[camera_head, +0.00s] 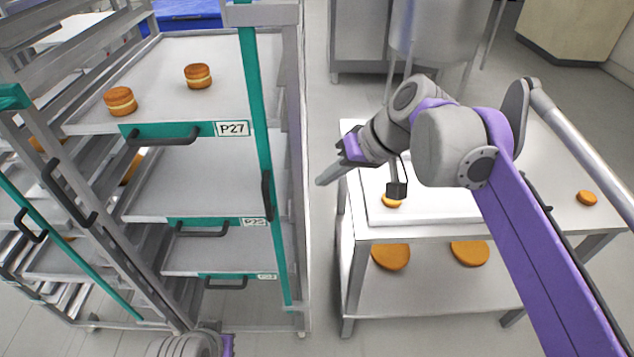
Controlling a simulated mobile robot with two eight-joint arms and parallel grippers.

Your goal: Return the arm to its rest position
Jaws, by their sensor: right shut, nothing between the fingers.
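My right arm, purple and grey, comes in from the lower right and reaches over the metal table. My right gripper (328,178) points left, past the table's left edge, in the gap beside the rack. Its fingers are shut and empty. At the bottom edge, a grey and purple part of my left arm shows, but its gripper is out of view. A white tray (440,207) lies on the table under my right arm, with a small round cake (391,201) partly hidden by the wrist.
A rack (263,130) with teal trim stands at the left. Its top tray (165,67), labelled P27, holds two filled rounds (198,76). Another round (587,198) lies at the table's right. Orange discs (391,256) lie on the lower shelf (440,290). Floor shows between rack and table.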

